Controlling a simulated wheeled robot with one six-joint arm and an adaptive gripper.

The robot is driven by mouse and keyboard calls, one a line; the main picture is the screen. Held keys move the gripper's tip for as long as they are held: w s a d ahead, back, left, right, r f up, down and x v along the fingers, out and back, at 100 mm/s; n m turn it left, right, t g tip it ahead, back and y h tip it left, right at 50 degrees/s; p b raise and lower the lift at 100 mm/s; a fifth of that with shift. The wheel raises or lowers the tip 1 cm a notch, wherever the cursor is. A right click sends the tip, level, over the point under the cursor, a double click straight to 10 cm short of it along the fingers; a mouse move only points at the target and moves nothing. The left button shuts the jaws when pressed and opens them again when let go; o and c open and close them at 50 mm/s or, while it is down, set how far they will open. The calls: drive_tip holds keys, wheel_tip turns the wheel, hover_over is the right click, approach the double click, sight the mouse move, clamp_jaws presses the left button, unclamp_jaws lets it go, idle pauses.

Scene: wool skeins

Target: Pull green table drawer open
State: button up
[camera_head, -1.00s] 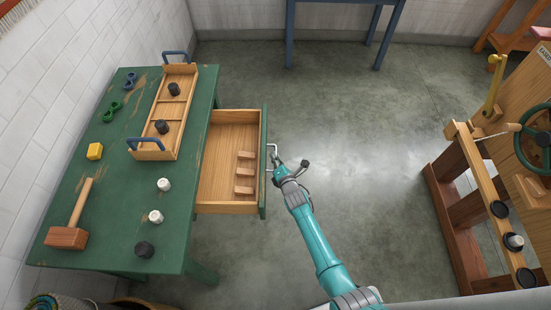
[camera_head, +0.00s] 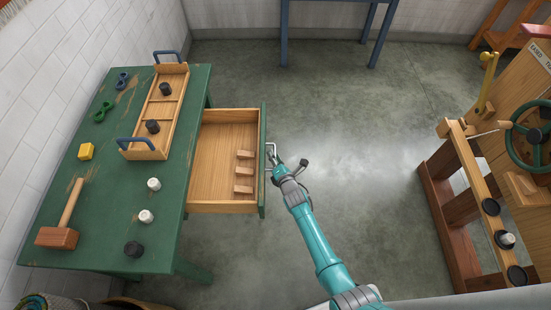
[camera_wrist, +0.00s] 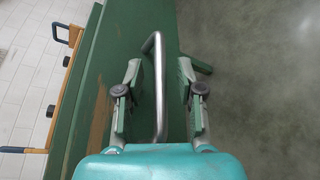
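The green table (camera_head: 110,185) stands at the left with its drawer (camera_head: 215,165) pulled well out to the right. The drawer is wooden inside, with a green front (camera_head: 262,160) and a metal bar handle (camera_head: 270,152). My gripper (camera_head: 277,162) is at this handle. In the wrist view, the handle (camera_wrist: 159,85) runs between the two fingers of my gripper (camera_wrist: 160,68). The fingers are spread, with a visible gap at each side of the bar. Contact with the handle cannot be made out.
The drawer holds several small wooden blocks (camera_head: 243,172). On the tabletop are a wooden tray (camera_head: 158,110), a mallet (camera_head: 60,237), a yellow block (camera_head: 86,151) and small knobs. A wooden workbench (camera_head: 470,180) stands at the right. The floor (camera_head: 350,140) between is clear.

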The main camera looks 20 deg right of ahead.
drive_tip(key=shift+s, duration=0.1)
drive_tip(key=v, duration=1.1)
drive_tip(key=shift+s, duration=0.4)
drive_tip(key=shift+s, duration=0.1)
drive_tip(key=s+r+m, duration=0.4)
drive_tip(key=s+m, duration=0.2)
drive_tip(key=s, duration=0.7)
drive_tip(key=s+r+m, duration=0.3)
drive_tip(key=s+m, duration=0.3)
drive_tip(key=s, duration=0.7)
drive_tip(key=s+r+m, duration=1.2)
drive_tip(key=s+r, duration=0.3)
drive_tip(key=r, duration=0.4)
drive_tip(key=shift+r+m+g+h, duration=0.25)
drive_tip(key=shift+m+g+h, duration=0.05)
drive_tip(key=shift+m, duration=0.1)
